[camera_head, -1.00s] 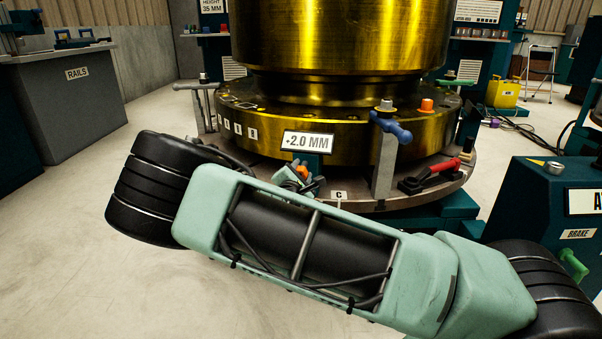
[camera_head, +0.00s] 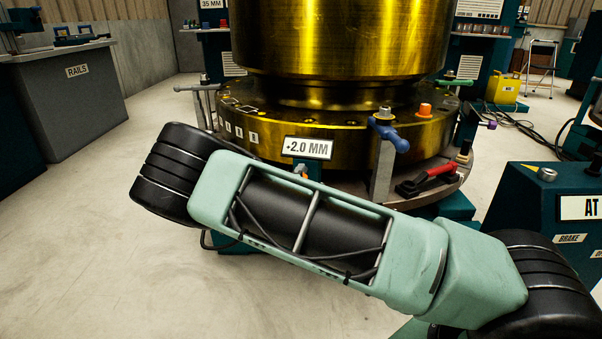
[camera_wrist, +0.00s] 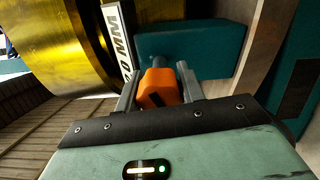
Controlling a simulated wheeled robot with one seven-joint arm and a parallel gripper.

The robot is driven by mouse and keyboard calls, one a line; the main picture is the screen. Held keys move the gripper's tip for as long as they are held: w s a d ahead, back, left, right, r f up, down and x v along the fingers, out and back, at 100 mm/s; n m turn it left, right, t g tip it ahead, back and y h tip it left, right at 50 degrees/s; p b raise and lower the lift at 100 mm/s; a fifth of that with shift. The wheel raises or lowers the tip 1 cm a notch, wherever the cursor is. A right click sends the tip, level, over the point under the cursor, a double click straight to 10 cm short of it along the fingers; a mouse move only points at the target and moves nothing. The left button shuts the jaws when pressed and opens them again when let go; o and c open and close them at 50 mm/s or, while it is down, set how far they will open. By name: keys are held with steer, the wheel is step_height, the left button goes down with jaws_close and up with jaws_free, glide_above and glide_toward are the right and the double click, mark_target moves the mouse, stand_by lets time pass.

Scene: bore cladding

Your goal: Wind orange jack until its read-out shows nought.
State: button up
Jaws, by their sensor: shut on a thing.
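The orange jack (camera_wrist: 157,88) shows in the wrist view as an orange block on a dark shaft that runs to a teal block. My gripper (camera_wrist: 160,84) is shut on it, one grey finger on each side. In the head view only a small part of the orange jack (camera_head: 300,169) shows below its read-out, and my arm hides the fingers. The white read-out (camera_head: 307,148) reads +2.0 MM; it also shows edge-on in the wrist view (camera_wrist: 117,45), partly cut off.
A large brass cylinder (camera_head: 340,40) on a flanged ring stands behind the jack. A blue-handled clamp (camera_head: 388,134), a red lever (camera_head: 440,171) and an orange cap (camera_head: 424,110) are right of the read-out. A teal console (camera_head: 530,195) stands at right. Floor at left is clear.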

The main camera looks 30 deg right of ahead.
steer(key=m+p, duration=0.2)
steer(key=m, duration=0.4)
steer(key=shift+m, duration=0.3)
steer(key=m+p, duration=0.1)
steer(key=m, duration=1.1)
steer(key=shift+f+m, duration=0.1)
steer(key=shift+m, duration=0.3)
steer(key=m, duration=0.3)
steer(key=shift+s+m, duration=0.1)
steer(key=shift+m, duration=0.2)
steer(key=m+b, duration=0.1)
steer(key=m, duration=0.2)
steer(key=shift+m, duration=0.3)
steer(key=m+b, duration=0.2)
steer(key=m, duration=0.4)
steer(key=shift+f+b, duration=0.1)
steer(key=shift+b, duration=0.3)
steer(key=m+b, duration=0.4)
steer(key=m, duration=0.2)
steer(key=shift+f+m+b, duration=0.1)
steer(key=shift+m+b, duration=0.2)
steer(key=m+b, duration=0.6)
steer(key=b, duration=0.1)
steer(key=m+b, duration=0.3)
steer(key=shift+b, duration=0.4)
steer(key=shift+m+b, duration=1.05)
steer(key=shift+m, duration=0.05)
steer(key=shift+r, duration=0.25)
steer(key=o, duration=1)
steer(key=shift+c, duration=0.2)
